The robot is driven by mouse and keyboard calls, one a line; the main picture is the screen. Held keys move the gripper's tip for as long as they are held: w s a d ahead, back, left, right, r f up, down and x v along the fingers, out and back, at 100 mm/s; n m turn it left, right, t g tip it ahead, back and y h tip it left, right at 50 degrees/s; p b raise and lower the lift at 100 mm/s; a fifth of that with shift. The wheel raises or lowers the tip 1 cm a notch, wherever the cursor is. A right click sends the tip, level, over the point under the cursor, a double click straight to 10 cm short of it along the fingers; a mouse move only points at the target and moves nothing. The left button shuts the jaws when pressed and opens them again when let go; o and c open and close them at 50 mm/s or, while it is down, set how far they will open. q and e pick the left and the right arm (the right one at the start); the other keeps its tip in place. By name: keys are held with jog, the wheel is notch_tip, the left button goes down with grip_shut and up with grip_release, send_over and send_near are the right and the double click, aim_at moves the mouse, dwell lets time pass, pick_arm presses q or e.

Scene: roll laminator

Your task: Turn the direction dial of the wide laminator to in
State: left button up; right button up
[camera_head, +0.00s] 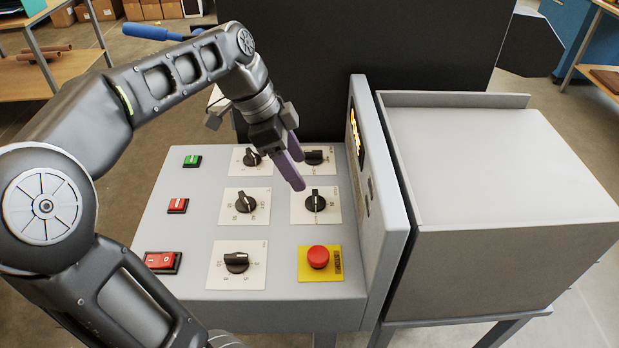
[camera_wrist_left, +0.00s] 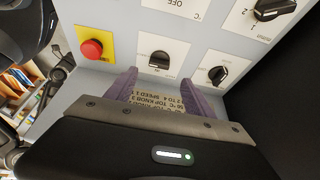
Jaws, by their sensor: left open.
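The laminator's grey control panel (camera_head: 190,240) carries several black dials on white plates; their labels are too small to tell which is the direction dial. In the right column, an upper dial (camera_head: 314,157) has its handle roughly level, and a middle dial (camera_head: 315,201) has its handle roughly upright. My left gripper (camera_head: 299,172) is open and empty above these two. In the left wrist view, the middle dial (camera_wrist_left: 159,60) lies just beyond the gap between the purple fingers (camera_wrist_left: 158,77), and the upper dial (camera_wrist_left: 217,75) lies beside the right finger. No contact is visible.
A red stop button (camera_head: 318,257) on a yellow plate sits below the middle dial. The raised side wall (camera_head: 376,215) stands close right of the dials, with a printed label (camera_wrist_left: 150,100) between the fingers' view. Green and red switches (camera_head: 162,261) line the panel's left.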

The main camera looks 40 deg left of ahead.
aim_at(314, 196)
pick_arm(q)
jog(key=shift+s+d, duration=0.1)
jog(key=shift+f, duration=0.1)
jog(key=p+x, duration=0.1)
jog(key=x, duration=0.6)
jog(key=shift+d+f, duration=0.1)
jog(key=shift+f, duration=0.2)
grip_shut()
dwell(0.5)
